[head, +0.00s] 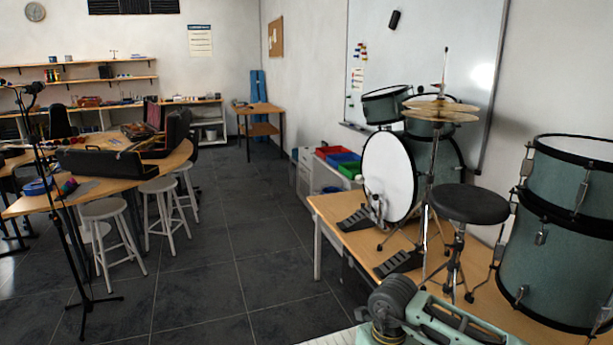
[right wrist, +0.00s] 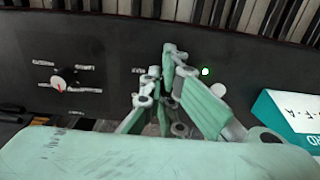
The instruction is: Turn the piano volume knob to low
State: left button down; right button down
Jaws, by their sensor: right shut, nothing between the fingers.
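In the right wrist view, the piano's dark control panel (right wrist: 110,50) runs across below a row of keys (right wrist: 215,12). A round knob (right wrist: 64,79) with a red mark sits at the left, ringed by small labels too blurred to read. A pale round knob or button (right wrist: 217,90) shows at the right, partly behind a finger. I cannot tell which is the volume knob. My right gripper (right wrist: 160,76) is shut and empty in front of the panel, between these two. Its fingers hide the panel behind them. My left gripper is in neither view.
A green light (right wrist: 206,71) glows on the panel. A teal and white box (right wrist: 290,112) stands close at the right of the gripper. In the head view, a drum kit (head: 395,175) stands on a wooden table (head: 335,215) at the right. Stools (head: 105,210) stand left; the middle floor is clear.

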jog(key=shift+w+d, duration=0.1)
jog(key=shift+w+r+b, duration=0.1)
jog(key=shift+w+b, duration=0.15)
jog(key=shift+b, duration=0.15)
jog(key=shift+r+p, duration=1.6)
jog(key=shift+r, duration=1.45)
jog(key=shift+w, duration=0.1)
jog(key=f, duration=0.1)
jog(key=s+a+f, duration=0.1)
jog(key=f, duration=0.1)
jog(key=a+f, duration=0.1)
jog(key=shift+s+f, duration=0.2)
jog(key=shift+f, duration=0.15)
jog(key=shift+f+b, duration=0.65)
jog(key=shift+b, duration=0.05)
jog(key=shift+s, duration=0.2)
